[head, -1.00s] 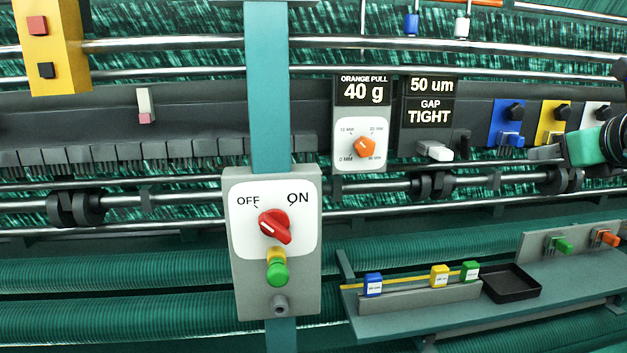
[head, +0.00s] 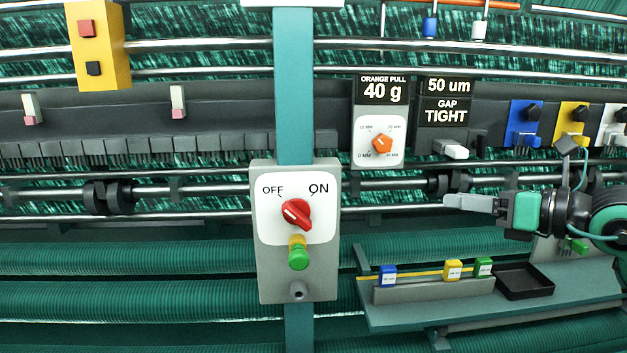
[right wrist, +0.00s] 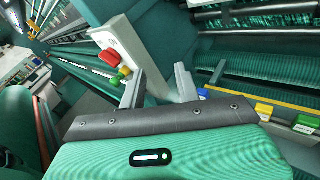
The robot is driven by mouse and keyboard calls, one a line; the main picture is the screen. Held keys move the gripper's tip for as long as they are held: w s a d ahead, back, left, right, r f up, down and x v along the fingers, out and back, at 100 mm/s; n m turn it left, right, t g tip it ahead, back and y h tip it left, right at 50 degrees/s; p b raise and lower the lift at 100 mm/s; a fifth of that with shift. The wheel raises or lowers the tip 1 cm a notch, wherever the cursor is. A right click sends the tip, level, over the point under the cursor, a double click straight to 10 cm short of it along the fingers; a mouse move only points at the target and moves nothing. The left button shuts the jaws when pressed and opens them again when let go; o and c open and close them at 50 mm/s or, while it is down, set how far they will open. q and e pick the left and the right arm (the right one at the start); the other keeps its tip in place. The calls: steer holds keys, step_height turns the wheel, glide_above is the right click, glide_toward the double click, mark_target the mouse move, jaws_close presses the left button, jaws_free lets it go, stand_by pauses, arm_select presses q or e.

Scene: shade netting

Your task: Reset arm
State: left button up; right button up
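My right gripper (head: 446,203) reaches in from the right in the head view, in front of the machine and above the small shelf. In the right wrist view its two grey fingers (right wrist: 158,88) stand apart with nothing between them. Both frames show it clear of the control box. My left gripper is not in view. A grey control box (head: 265,270) with OFF and ON marks hangs on the teal post, left of the right gripper. It carries a red knob (head: 296,213) and a green-and-yellow button (head: 298,256).
A shelf (head: 400,316) with blue, yellow and green tags and a black tray (head: 524,281) lies below my right gripper. A dial panel (head: 381,141) and gap sign (head: 446,101) are behind it. A yellow block (head: 101,45) is at upper left.

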steer(key=s+a+f+m+y, duration=0.2)
steer(key=s+a+y, duration=0.1)
steer(key=a+y, duration=0.35)
steer(key=d+f+m+t+h, duration=0.4)
steer(key=f+m+t+h, duration=0.3)
steer(key=m, duration=0.7)
steer(key=d+f+m+t+h, duration=0.5)
steer(key=m+h, duration=0.4)
steer(key=m, duration=0.5)
steer(key=s+d+f+m+g+h, duration=0.25)
steer(key=f+m+g+h, duration=0.4)
steer(key=f, duration=1.05)
steer(key=s+a+f+m+g+y, duration=0.25)
steer(key=s+f+g, duration=0.45)
steer(key=s+f, duration=0.4)
steer(key=s+a+f+m+g+y, duration=0.15)
steer(key=s+a+f+g, duration=0.25)
steer(key=s+f+g, duration=0.55)
steer(key=s+f+t, duration=0.2)
steer(key=s+f, duration=0.1)
steer(key=f, duration=2.7)
steer(key=s+d+f+g, duration=0.1)
steer(key=s+d+f, duration=0.2)
steer(key=s+f, duration=1.6)
steer(key=shift+s+d+f+n, duration=0.15)
steer(key=shift+d+f+n, duration=0.05)
steer(key=shift+f+n, duration=0.15)
